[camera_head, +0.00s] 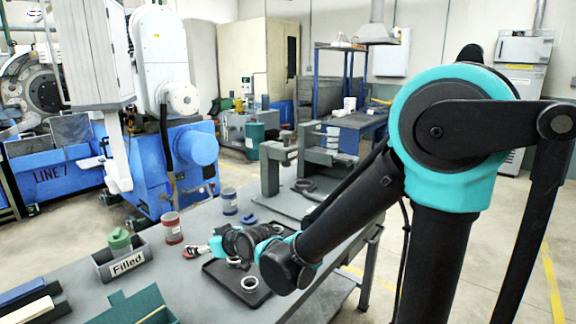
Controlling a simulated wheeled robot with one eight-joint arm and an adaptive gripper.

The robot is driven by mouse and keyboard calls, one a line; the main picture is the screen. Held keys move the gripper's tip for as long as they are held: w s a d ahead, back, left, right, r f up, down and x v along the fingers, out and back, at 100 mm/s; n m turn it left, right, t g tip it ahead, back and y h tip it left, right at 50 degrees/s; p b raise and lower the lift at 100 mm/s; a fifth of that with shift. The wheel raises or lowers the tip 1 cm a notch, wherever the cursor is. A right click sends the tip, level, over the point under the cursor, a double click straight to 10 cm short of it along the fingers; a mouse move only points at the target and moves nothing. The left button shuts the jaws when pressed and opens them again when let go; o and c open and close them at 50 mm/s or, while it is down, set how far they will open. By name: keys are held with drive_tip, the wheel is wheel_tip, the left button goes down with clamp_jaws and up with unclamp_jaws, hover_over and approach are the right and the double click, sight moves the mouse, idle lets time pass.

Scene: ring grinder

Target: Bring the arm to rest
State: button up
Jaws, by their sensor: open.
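My arm reaches from the right across the grey table (200,300) toward its middle. My gripper (190,252) is small in the picture, at the left end of the arm, beside the black tray (222,281). It is open, and I see nothing between its fingers. It seems close to the table top, but I cannot tell its height. A pale ring (249,283) lies on the tray. Another ring (234,262) shows just under my wrist, which partly covers the tray.
A grey bin labelled "Filled" (123,265) holds a green-topped object (119,239). A red-banded can (172,229) stands close behind my gripper, a blue-banded can (229,202) farther back. A grey frame (270,170) rises at the table's far end. A green box (140,308) is in front.

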drive_tip(key=w+d+m+h, duration=0.1)
drive_tip(key=w+d, duration=0.1)
drive_tip(key=d, duration=0.4)
drive_tip(key=w+d+f+m+h, duration=0.1)
drive_tip(key=w+d+h, duration=0.1)
drive_tip(key=d, duration=0.4)
drive_tip(key=w+d+f+m+t+h, duration=0.1)
drive_tip(key=w+d+m, duration=0.1)
drive_tip(key=d, duration=0.4)
drive_tip(key=shift+w+d+h, duration=0.15)
drive_tip(key=shift+d+h, duration=0.15)
drive_tip(key=d+m+h, duration=0.1)
drive_tip(key=d, duration=0.4)
drive_tip(key=d+f+m+h, duration=0.1)
drive_tip(key=d, duration=0.4)
drive_tip(key=s+d+f+m+h, duration=0.1)
drive_tip(key=d, duration=0.4)
drive_tip(key=shift+d+f+m+g+h, duration=0.1)
drive_tip(key=shift+d+m+g+h, duration=0.2)
drive_tip(key=shift+d+g, duration=0.1)
drive_tip(key=s+d+f+m+g+h, duration=0.15)
drive_tip(key=s+d, duration=0.25)
drive_tip(key=d, duration=0.5)
drive_tip(key=s+f+g, duration=0.2)
drive_tip(key=s+f, duration=0.4)
drive_tip(key=s, duration=0.5)
drive_tip(key=shift+a+f+m, duration=0.2)
drive_tip(key=shift+f+m, duration=0.05)
drive_tip(key=shift+m, duration=0.2)
